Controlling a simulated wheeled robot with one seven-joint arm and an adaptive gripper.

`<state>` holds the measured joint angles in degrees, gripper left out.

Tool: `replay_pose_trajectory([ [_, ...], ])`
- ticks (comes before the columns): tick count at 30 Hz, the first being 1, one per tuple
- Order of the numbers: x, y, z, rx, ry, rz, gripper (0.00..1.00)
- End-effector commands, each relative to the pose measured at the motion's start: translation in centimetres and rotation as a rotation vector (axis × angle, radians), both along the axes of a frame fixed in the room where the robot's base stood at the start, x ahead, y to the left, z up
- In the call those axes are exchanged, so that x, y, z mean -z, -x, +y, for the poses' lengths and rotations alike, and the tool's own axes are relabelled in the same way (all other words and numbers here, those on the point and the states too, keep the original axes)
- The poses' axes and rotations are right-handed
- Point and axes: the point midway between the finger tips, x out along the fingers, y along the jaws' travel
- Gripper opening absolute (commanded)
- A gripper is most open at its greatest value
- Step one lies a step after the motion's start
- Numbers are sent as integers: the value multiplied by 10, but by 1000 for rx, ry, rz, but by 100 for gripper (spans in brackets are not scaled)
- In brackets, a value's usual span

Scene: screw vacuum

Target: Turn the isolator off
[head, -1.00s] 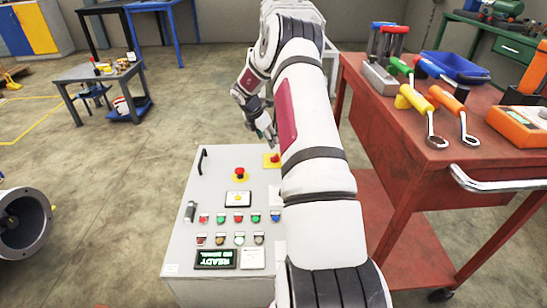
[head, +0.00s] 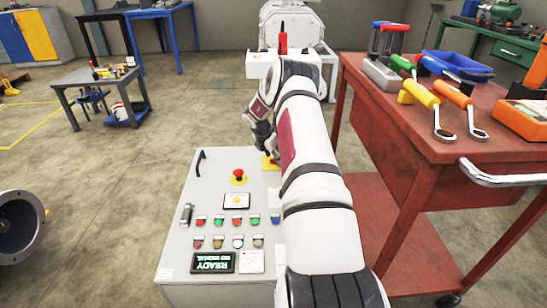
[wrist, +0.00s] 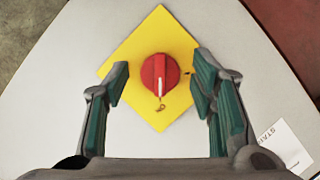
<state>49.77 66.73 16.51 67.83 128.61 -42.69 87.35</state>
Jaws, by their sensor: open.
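The isolator is a round red knob (wrist: 160,74) on a yellow diamond-shaped plate (wrist: 158,113). A white mark on its raised grip points toward the bottom of the wrist view, close to a small symbol on the plate. In the head view the yellow plate (head: 268,163) shows at the panel's far right, with the knob mostly hidden by my gripper and arm. My gripper (wrist: 163,66) is open and empty. Its fingers lie left and right of the knob in the wrist view, with a visible gap on each side.
The grey control cabinet (head: 177,258) carries a red emergency button (head: 238,175), several coloured buttons, a black handle and a lit "READY" display (head: 213,262). A red tool cart (head: 400,128) with wrenches stands close on the right. Open floor lies to the left.

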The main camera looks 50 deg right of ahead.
Motion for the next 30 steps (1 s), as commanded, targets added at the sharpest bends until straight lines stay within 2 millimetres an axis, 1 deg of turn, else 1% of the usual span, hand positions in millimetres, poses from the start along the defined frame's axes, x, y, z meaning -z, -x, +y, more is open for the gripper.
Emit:
replay_pose_trajectory([
  [1,0,0,0,0,0,0,51],
  [2,0,0,0,0,0,0,47],
  [3,0,0,0,0,0,0,38],
  [5,0,0,0,0,0,0,24],
  [6,0,0,0,0,0,0,15],
  [7,0,0,0,0,0,0,8],
  [8,0,0,0,0,0,0,5],
  [14,-1,0,0,-5,0,0,5],
  [20,-2,1,0,-58,-1,0,5],
  [26,-3,2,0,-184,-2,0,5],
  [30,-4,4,0,-306,-3,0,5],
])
